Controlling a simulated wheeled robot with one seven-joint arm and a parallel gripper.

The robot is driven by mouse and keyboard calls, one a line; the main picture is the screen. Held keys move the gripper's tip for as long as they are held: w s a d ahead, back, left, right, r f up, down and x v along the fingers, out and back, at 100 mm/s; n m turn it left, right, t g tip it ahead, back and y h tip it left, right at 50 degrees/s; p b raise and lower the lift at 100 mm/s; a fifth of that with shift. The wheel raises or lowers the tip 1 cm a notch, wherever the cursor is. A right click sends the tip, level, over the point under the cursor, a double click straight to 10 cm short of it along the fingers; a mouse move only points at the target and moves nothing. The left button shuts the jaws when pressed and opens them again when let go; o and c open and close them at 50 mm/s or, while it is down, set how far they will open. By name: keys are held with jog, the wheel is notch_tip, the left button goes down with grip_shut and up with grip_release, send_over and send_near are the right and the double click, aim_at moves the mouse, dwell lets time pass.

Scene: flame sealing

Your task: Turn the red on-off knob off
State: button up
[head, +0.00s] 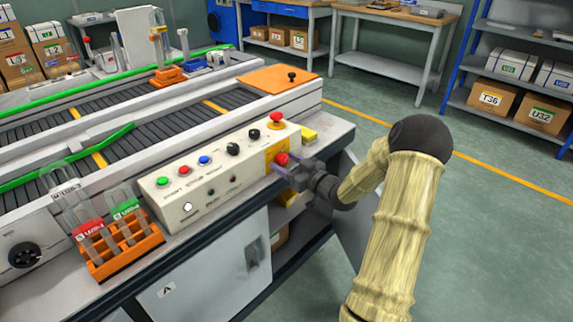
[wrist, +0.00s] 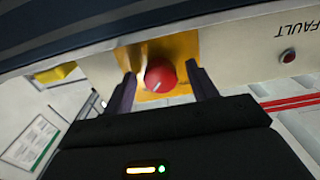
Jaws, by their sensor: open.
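The red on-off knob (head: 281,159) sits on a yellow plate (head: 271,156) at the right end of the control panel's front face. In the wrist view the knob (wrist: 160,76) shows a pale pointer mark at its lower left, on the yellow plate (wrist: 184,49). My gripper (head: 284,173) is at the knob. In the wrist view its open fingers (wrist: 163,85) stand on either side of the knob, with a gap visible on each side. Whether a fingertip touches the plate cannot be told.
The panel (head: 215,178) carries green, red and blue buttons, black knobs and a red mushroom button (head: 276,118) on top. An orange rack (head: 124,245) with tubes stands left of it. Conveyors (head: 170,125) run behind. The floor at the right is clear.

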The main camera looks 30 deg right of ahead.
jog(key=shift+w, duration=0.1)
jog(key=c, duration=1)
